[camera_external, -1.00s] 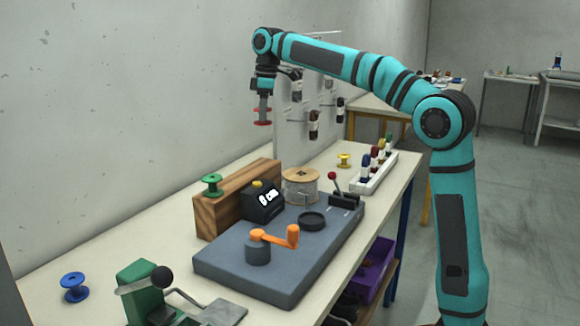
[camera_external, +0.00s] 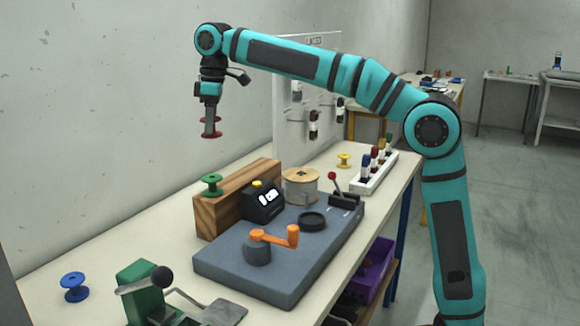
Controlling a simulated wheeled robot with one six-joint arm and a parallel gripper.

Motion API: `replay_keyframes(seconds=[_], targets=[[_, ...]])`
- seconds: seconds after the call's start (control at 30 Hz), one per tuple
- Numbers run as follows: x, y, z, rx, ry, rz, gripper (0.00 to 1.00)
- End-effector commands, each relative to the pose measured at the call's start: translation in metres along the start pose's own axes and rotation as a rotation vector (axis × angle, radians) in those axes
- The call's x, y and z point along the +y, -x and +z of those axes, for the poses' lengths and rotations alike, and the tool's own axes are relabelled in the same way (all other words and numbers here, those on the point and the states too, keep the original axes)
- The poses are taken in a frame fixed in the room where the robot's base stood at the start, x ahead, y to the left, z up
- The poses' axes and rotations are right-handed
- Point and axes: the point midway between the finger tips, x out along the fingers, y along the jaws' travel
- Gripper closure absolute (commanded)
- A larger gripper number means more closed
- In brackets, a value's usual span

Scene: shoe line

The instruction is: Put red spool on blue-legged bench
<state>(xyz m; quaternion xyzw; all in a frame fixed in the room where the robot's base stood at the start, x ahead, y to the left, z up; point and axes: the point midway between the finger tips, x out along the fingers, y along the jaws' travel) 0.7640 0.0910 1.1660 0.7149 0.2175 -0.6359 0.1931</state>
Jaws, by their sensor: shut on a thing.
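My gripper (camera_external: 211,125) is shut on the red spool (camera_external: 210,135) and holds it in the air at the upper left, above and behind the wooden block. The spool's red flanges show above and below the grey fingers, which hide part of its middle. The bench with blue legs (camera_external: 405,221) is the near one, with a long cream top (camera_external: 130,247). The spool is well above this top and apart from it.
A wooden block (camera_external: 221,212) bears a green spool (camera_external: 212,184). A blue spool (camera_external: 74,286) and a green clamp device (camera_external: 141,285) stand at the front. A grey winding machine (camera_external: 270,276) with an orange crank fills the middle. A yellow spool (camera_external: 344,160) and white rack (camera_external: 373,176) stand farther back.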

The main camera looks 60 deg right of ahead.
Motion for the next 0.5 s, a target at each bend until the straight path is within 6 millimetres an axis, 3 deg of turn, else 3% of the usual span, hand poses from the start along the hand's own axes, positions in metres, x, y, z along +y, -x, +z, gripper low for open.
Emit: replay_keyframes(seconds=[0.1, 0.2, 0.5], targets=[[-0.037, -0.002, -0.020, 0.001, 0.006, -0.001, 0.71], [-0.060, -0.004, -0.031, 0.001, 0.005, -0.001, 0.71], [-0.106, -0.006, -0.049, 0.003, 0.002, 0.000, 0.71]])
